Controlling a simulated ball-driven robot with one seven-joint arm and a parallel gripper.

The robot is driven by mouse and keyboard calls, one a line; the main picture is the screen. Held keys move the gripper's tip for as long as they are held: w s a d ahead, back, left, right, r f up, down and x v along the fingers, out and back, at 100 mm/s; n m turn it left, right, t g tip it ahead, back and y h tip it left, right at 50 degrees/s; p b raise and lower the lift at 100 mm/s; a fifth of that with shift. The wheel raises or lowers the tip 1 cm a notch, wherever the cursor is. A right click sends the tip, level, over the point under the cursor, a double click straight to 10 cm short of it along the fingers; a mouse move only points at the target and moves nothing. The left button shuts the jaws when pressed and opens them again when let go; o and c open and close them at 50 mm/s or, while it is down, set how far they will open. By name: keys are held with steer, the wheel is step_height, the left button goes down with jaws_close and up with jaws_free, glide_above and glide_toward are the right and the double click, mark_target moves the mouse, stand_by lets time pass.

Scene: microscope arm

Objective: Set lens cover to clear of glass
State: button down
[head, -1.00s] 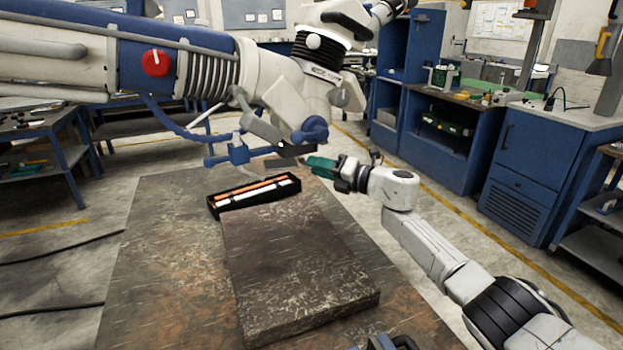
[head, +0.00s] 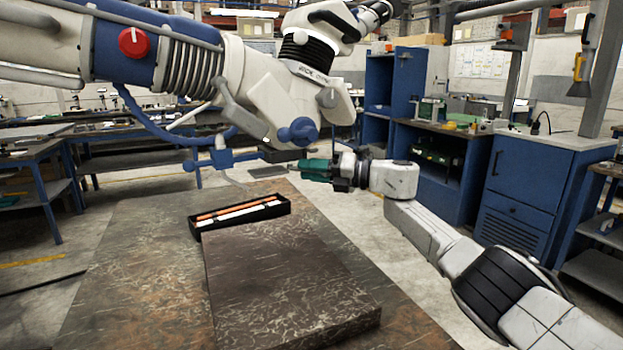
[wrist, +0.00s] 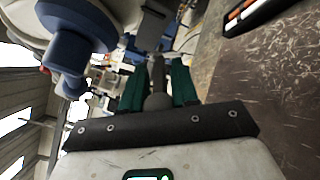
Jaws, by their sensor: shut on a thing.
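The microscope arm (head: 255,95) is a big white and blue body reaching in from the upper left. Under its head, beside a blue knob (head: 300,131), is a dark flat piece that looks like the lens cover (head: 282,155). In the wrist view a dark grey plate, likely the same cover (wrist: 154,24), lies ahead of the fingers. My gripper (head: 305,170) has green fingers and is just below and right of this piece. In the wrist view my gripper (wrist: 157,75) is shut on a thin grey handle with a round end, which seems to belong to the cover. The glass is hidden.
A black tray (head: 195,224) with orange and white sticks lies on the stone-topped table (head: 130,270), behind a thick stone slab (head: 285,275). Blue cabinets (head: 520,190) stand at the right. Open air lies between slab and microscope head.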

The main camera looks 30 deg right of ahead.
stand_by(0.4)
steer(key=c, duration=0.9)
jaws_free()
steer(key=shift+a, duration=0.1)
steer(key=v, duration=1)
steer(key=shift+s+d, duration=0.25)
steer(key=shift+d, duration=0.1)
